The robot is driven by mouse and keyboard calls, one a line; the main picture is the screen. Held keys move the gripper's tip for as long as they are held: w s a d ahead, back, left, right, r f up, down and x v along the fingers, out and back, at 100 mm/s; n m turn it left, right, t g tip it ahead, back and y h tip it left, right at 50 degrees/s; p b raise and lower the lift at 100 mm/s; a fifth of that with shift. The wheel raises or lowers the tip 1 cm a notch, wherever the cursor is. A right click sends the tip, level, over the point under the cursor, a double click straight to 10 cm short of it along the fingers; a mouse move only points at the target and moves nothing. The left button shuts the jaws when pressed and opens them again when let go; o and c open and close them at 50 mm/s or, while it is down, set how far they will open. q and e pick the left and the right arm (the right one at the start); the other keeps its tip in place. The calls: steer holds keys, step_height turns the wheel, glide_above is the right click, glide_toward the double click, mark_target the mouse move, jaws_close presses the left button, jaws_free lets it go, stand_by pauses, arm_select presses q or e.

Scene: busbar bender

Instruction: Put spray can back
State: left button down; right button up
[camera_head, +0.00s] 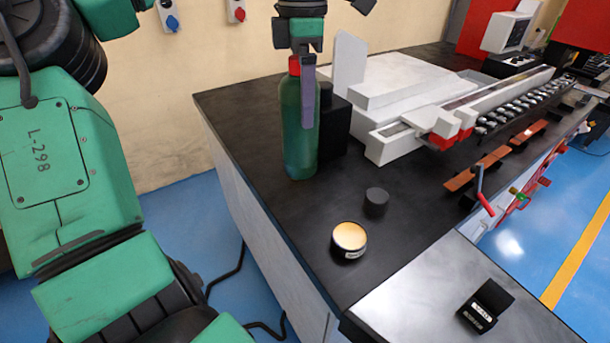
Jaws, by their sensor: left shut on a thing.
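The spray can (298,135) is a tall green can with a red top. It is upright at the left edge of the black bench top (270,215); whether its base touches the bench I cannot tell. My left gripper (308,95) comes down from above and is shut on the can near its top, one grey finger in front of it. The other finger is hidden behind the can. My right gripper is not in view.
A black block (335,125) stands close behind the can. An open round tin (349,241), a small black cylinder (376,202) and a black box (486,305) are in front. The white bending machine (400,90) fills the back.

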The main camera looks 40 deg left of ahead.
mark_target(304, 166)
arm_select(q)
step_height(304, 166, down, 14)
steer(key=shift+f+p, duration=0.1)
steer(key=shift+p, duration=0.85)
steer(key=shift+a+f, duration=0.1)
steer(key=shift+f, duration=0.2)
steer(key=shift+w+f, duration=0.15)
steer(key=shift+f, duration=0.05)
jaws_free()
steer(key=shift+r, duration=0.45)
step_height(304, 166, up, 12)
steer(key=b, duration=0.2)
steer(key=shift+f, duration=0.25)
